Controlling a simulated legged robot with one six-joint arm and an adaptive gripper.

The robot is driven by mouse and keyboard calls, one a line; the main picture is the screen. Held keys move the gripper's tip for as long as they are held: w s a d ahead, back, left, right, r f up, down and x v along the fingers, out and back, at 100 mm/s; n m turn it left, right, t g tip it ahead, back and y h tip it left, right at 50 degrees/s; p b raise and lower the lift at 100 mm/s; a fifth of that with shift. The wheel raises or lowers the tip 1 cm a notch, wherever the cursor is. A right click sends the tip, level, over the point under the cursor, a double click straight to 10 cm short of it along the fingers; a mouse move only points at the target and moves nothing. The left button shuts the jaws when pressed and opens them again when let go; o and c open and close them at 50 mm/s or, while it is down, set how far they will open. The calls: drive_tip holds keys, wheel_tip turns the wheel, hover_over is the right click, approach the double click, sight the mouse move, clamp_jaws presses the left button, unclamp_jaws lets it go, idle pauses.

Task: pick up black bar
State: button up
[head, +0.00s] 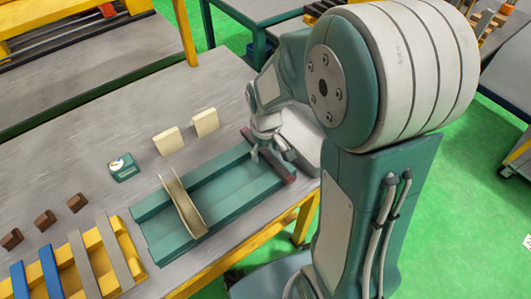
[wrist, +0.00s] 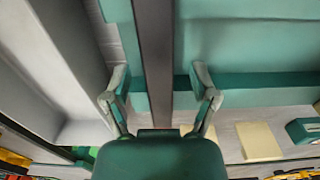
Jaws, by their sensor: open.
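The black bar (head: 289,178) is a long, thin dark strip lying across the right end of the teal tray (head: 222,208) in the head view. In the wrist view the bar (wrist: 153,50) runs from the top edge down between my fingers. My gripper (head: 270,152) is over the middle of the bar, with its fingers pointing down. In the wrist view my gripper (wrist: 158,85) is open, with one finger on each side of the bar and a visible gap to it. My gripper hides part of the bar in the head view.
A tan curved strip (head: 183,205) lies across the tray. Two cream blocks (head: 206,122), a teal gauge box (head: 123,167) and several brown blocks (head: 77,203) stand behind it. A yellow rack (head: 130,262) with blue and grey bars is at lower left. A grey box (head: 302,138) stands right of the bar.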

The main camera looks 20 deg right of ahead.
clamp_jaws()
